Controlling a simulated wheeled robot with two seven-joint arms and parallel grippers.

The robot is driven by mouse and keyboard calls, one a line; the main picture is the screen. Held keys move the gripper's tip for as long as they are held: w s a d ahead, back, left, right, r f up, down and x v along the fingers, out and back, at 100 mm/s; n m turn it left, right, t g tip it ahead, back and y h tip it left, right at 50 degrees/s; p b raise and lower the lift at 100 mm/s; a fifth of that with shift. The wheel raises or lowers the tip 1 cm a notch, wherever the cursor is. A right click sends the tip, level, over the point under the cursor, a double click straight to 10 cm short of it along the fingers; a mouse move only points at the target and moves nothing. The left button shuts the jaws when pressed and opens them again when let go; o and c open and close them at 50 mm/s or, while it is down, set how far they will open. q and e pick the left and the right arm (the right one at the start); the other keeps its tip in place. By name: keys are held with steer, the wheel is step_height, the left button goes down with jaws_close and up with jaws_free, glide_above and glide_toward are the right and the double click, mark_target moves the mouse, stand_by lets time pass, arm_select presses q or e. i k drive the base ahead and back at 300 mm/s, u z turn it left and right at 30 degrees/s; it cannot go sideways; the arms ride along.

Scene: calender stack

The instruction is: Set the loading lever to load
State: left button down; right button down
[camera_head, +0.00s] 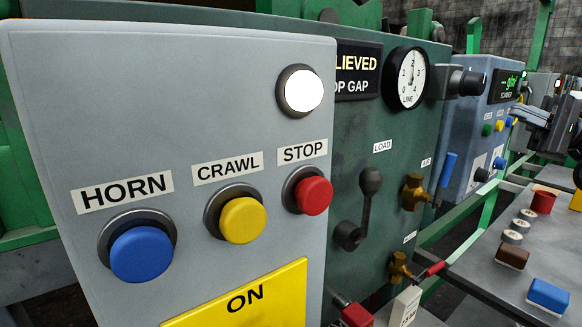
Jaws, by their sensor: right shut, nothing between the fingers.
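The loading lever (367,205) is a dark lever with a rounded knob on the green panel (340,130). Its pivot is at the lower left. The lever stands nearly upright, leaning slightly right, with its knob up. The white LOAD label (382,146) is just above and right of the knob, apart from it. My right gripper (530,122) is at the right edge, partly cut off, shut and empty. It is well to the right of the lever and not touching it. My left gripper is not in view.
A grey box (200,90) with HORN, CRAWL and STOP buttons stands in front at left. Brass valves with blue (446,178) and red (430,271) handles are right of the lever. A dial (405,78) sits above. A grey bench (480,270) with small items lies at lower right.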

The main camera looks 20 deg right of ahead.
mark_target(370, 179)
steer(key=k, duration=1)
